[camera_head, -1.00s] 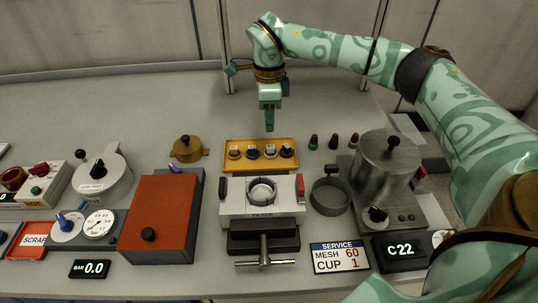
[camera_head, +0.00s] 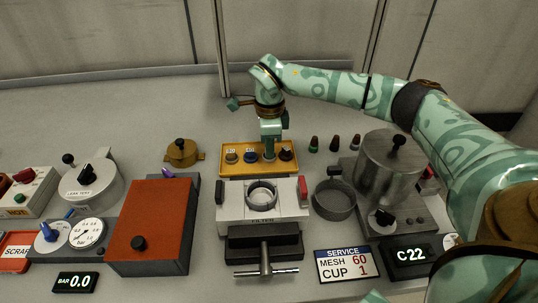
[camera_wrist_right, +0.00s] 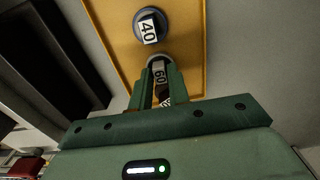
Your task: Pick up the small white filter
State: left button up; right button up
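An orange-yellow tray (camera_head: 225,171) behind the filter housing holds a row of small round knobbed filters with number tags. My right gripper (camera_head: 269,151) points down at the third one from the left. In the right wrist view the two fingers (camera_wrist_right: 160,88) stand on either side of the filter tagged 60 (camera_wrist_right: 159,72), its tag showing in the narrow gap. I cannot tell whether they press on it. The filter's lower part is hidden, and it seems to sit in the tray. The filter tagged 40 (camera_wrist_right: 150,28) is beside it. My left gripper is out of view.
The filter housing (camera_head: 233,212) with an open ring stands in front of the tray. A dark round cup (camera_head: 334,200) and a metal pot (camera_head: 390,165) are to its right. Several small bottles stand behind. A service sign (camera_head: 346,263) reads MESH 60, CUP 1. A red-topped box (camera_head: 150,225) is left.

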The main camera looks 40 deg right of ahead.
grip_shut()
jog(key=shift+r, duration=0.1)
